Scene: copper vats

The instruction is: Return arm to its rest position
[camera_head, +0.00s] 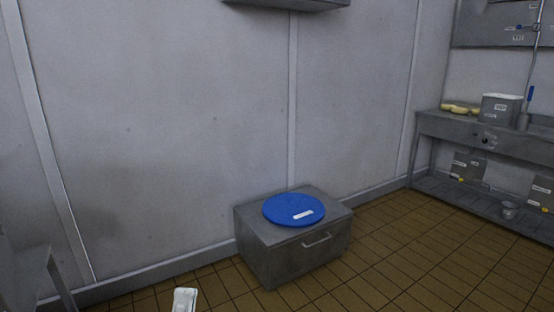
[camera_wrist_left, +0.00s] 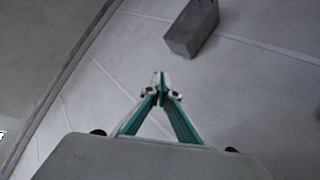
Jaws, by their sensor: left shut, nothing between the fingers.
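My left gripper shows in the left wrist view (camera_wrist_left: 160,80), with its teal-edged fingers meeting at the tips. It is shut and empty, with no object at the fingertips. In the head view a small white part (camera_head: 184,300) shows at the bottom edge, and it looks like the end of my left arm. The rest of that arm is out of that view. My right arm and gripper are not in view.
A grey metal box (camera_head: 262,262) with a blue round lid (camera_head: 294,209) on top stands against the wall. A metal bench (camera_head: 455,127) with a grey container (camera_head: 500,110) is at the right. A grey box (camera_wrist_left: 190,28) shows in the left wrist view. The tiled floor between is clear.

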